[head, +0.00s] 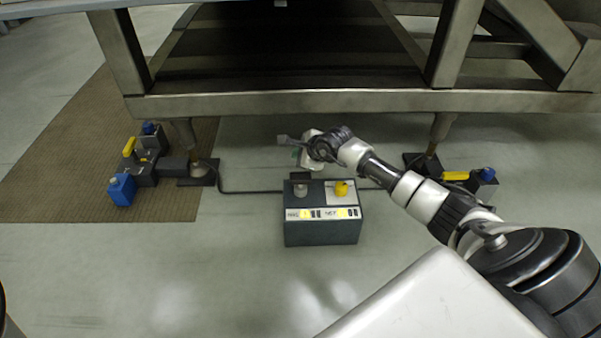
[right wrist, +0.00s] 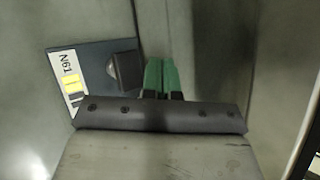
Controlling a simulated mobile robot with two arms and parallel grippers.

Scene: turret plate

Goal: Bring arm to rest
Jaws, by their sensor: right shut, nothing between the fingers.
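My right arm reaches in from the lower right of the head view. Its gripper (head: 286,140) is above and behind the dark control box, pointing left. In the right wrist view the green fingertips (right wrist: 162,78) lie side by side, shut with nothing between them. The control box (head: 321,232) stands on the floor with a yellow knob (head: 342,188) and a grey knob (head: 300,190) on top. Part of the box (right wrist: 93,62) shows beyond the fingers in the right wrist view, apart from them. My left gripper is not in view.
A large metal frame (head: 350,103) spans the back on legs. Similar devices (head: 470,180) stand at right. A black cable (head: 250,191) runs along the floor. The front floor is clear.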

